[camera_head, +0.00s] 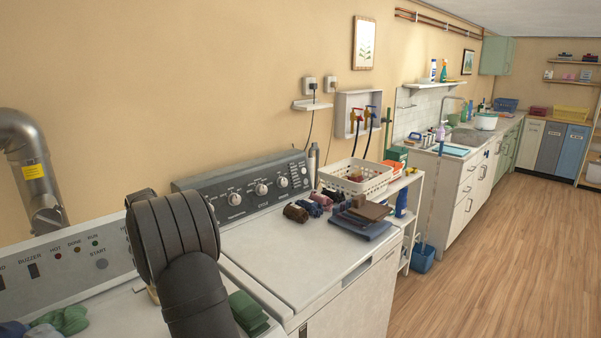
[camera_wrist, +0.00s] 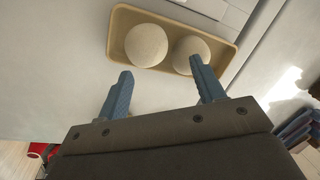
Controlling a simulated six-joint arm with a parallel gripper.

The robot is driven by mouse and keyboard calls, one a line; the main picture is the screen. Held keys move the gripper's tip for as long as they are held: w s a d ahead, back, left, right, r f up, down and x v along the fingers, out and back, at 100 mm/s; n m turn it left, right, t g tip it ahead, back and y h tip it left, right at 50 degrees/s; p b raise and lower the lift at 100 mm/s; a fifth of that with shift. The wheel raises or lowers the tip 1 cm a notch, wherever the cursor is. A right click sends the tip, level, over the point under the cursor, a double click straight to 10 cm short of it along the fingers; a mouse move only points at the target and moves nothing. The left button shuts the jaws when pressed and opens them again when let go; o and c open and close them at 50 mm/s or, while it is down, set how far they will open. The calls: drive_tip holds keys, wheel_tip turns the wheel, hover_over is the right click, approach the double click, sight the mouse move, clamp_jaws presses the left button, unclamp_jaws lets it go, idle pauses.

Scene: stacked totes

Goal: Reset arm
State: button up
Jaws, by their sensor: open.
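My gripper (camera_wrist: 161,66) shows in the wrist view with its two blue fingers spread apart and nothing between them. Beyond the fingertips is a shallow tan tray (camera_wrist: 119,22) holding two round cream balls (camera_wrist: 146,45). The right fingertip overlaps the lower edge of the right ball (camera_wrist: 190,50) in the picture; I cannot tell whether they touch. In the head view my dark arm hangs over the white machine at the lower left, and my fingers are hidden there.
The left machine's panel (camera_head: 72,255) stands behind my arm. Green folded cloths (camera_head: 248,311) lie close to its right. A metal duct (camera_head: 32,165) rises at the left.

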drive_tip(key=d+r, duration=0.6)
drive_tip(key=d, duration=0.4)
drive_tip(key=s+d, duration=0.6)
drive_tip(key=s, duration=0.1)
drive_tip(key=a+f, duration=0.2)
drive_tip(key=a, duration=0.1)
drive_tip(key=a+f, duration=0.3)
drive_tip(key=a, duration=0.1)
drive_tip(key=a+f, duration=0.2)
drive_tip(key=a, duration=0.1)
drive_tip(key=shift+a+f, duration=0.15)
drive_tip(key=f, duration=0.1)
drive_tip(key=a+f, duration=0.1)
drive_tip(key=f, duration=0.1)
drive_tip(key=shift+s+a, duration=0.1)
drive_tip(key=shift+a, duration=0.05)
drive_tip(key=shift+f, duration=0.6)
drive_tip(key=shift+r, duration=0.1)
